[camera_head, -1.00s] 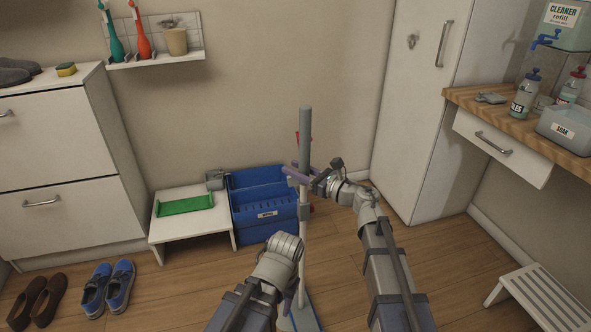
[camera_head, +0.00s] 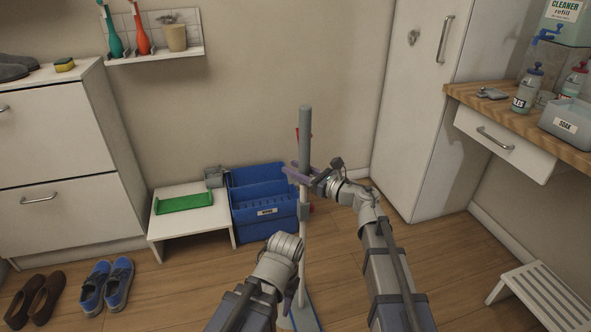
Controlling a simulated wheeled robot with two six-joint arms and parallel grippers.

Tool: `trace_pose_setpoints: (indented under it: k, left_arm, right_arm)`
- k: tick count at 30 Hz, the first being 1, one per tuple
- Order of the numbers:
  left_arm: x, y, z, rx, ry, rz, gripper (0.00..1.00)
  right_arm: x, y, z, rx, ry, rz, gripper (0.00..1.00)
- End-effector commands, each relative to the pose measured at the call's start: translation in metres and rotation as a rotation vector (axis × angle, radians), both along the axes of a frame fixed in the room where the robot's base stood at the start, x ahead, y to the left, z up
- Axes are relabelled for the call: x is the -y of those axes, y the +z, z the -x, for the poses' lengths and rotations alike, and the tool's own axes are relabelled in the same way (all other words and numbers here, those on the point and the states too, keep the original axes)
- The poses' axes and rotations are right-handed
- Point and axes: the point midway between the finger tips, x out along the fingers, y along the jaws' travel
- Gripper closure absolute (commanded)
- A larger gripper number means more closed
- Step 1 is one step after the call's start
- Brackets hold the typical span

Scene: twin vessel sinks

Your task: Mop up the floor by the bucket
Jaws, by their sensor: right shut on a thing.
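The mop stands nearly upright in the middle, with a grey grip and pale shaft (camera_head: 304,250) and a blue-edged flat head (camera_head: 304,318) low at the bottom edge. My right gripper (camera_head: 303,176) is shut on the mop handle, below its grey top. The blue bucket (camera_head: 265,222) stands on the floor behind the mop, against the wall, and the shaft passes in front of its right edge. My left arm comes in at the bottom, left of the shaft; its gripper's fingers are hidden. I cannot make out a spill on the floor.
A low white bench (camera_head: 190,233) with a green tray (camera_head: 184,202) stands left of the bucket. Blue shoes (camera_head: 105,285) and brown shoes (camera_head: 38,300) lie at the lower left. A white slatted stool (camera_head: 545,300) is at the lower right. The wooden floor between is clear.

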Motion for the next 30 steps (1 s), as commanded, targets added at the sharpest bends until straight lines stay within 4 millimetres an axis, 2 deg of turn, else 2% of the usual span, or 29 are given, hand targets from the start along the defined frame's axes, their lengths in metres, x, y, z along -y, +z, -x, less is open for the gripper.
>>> trace_pose_setpoints:
  k: [17,30]
  left_arm:
    - [0.0,-0.011,0.0,0.0,0.0,0.0,0.5]
    - [0.0,-0.0097,0.0,0.0,0.0,0.0,0.5]
  right_arm:
    - [0.0,-0.0106,0.0,0.0,0.0,-0.002,1.0]
    - [-0.0062,-0.0094,0.0022,0.0,0.001,-0.002,1.0]
